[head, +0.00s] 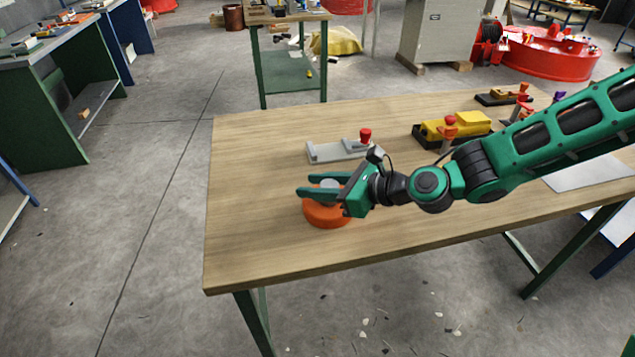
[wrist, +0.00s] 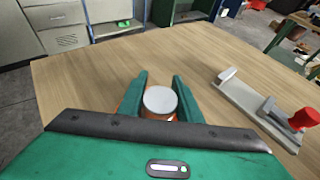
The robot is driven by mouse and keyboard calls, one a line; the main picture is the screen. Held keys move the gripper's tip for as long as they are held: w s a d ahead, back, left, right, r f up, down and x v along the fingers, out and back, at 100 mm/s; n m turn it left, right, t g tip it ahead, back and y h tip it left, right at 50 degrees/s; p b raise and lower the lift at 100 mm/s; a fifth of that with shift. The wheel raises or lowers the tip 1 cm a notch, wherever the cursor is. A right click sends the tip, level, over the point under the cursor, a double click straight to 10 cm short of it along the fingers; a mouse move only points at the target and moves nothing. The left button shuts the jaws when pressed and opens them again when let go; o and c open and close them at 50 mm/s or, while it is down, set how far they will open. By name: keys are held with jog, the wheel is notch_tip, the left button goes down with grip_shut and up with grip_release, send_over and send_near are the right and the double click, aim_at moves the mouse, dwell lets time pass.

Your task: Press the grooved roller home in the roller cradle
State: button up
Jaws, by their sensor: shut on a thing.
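My gripper (head: 304,184) is low over the near left part of the table, its two green fingers shut on a pale grey round-topped piece (head: 330,184). In the wrist view the grey top (wrist: 160,100) sits between the fingers (wrist: 160,77). A squat orange round body (head: 327,214) is directly below the fingers, on the table. I cannot tell whether grey and orange are one thing, or whether either is the grooved roller or its cradle. No groove shows. The fingers hide the contact.
A grey plate fixture with a red knob (head: 340,151) stands behind my gripper; it shows right in the wrist view (wrist: 262,112). A yellow and black fixture (head: 452,129) is farther right. The wooden table (head: 250,180) is clear at left and in front.

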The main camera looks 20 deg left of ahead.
jog(key=shift+f, duration=0.3)
jog(key=o, duration=1.2)
jog(key=v, duration=1)
jog(key=shift+d, duration=0.45)
